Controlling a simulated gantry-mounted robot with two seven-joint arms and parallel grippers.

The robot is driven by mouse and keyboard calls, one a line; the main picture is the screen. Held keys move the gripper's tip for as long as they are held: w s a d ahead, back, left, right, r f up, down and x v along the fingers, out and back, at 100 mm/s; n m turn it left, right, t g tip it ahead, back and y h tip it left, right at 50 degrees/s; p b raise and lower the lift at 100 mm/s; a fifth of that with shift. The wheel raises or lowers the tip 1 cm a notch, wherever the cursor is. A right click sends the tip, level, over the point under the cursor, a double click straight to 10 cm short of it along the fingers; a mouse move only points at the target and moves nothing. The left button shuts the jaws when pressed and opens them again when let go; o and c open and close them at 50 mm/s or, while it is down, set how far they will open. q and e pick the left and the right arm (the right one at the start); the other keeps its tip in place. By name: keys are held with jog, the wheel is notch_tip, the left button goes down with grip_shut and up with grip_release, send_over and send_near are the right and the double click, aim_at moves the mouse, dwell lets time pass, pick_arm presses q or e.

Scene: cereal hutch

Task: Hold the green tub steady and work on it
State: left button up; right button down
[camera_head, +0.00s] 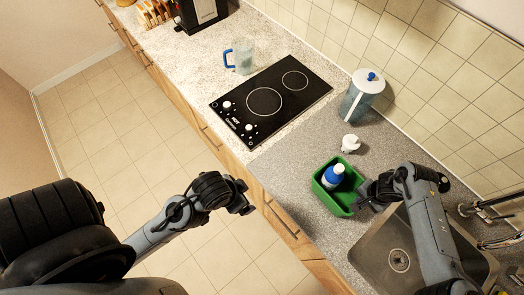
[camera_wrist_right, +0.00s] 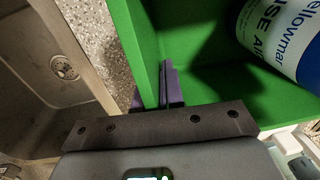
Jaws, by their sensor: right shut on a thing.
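The green tub (camera_head: 328,201) stands on the grey counter beside the sink. A bottle (camera_head: 333,177) with a blue top is inside it; its white and blue label (camera_wrist_right: 289,42) shows in the right wrist view. My right gripper (camera_head: 364,196) is at the tub's sink-side wall. In the right wrist view its fingers (camera_wrist_right: 166,88) are shut on the green wall, one on either side. My left gripper (camera_head: 243,196) hangs in front of the counter edge, apart from the tub, with nothing visible in it. Its finger gap is unclear.
The sink (camera_head: 368,262) lies right of the tub, with a tap (camera_head: 485,205) behind. A small white object (camera_head: 350,143) and a lidded pitcher (camera_head: 360,95) stand behind the tub. A black hob (camera_head: 270,98) and a blue-handled clear jug (camera_head: 243,58) are farther left.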

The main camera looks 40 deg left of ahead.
dwell(0.3)
jog(key=c, duration=1.2)
grip_release()
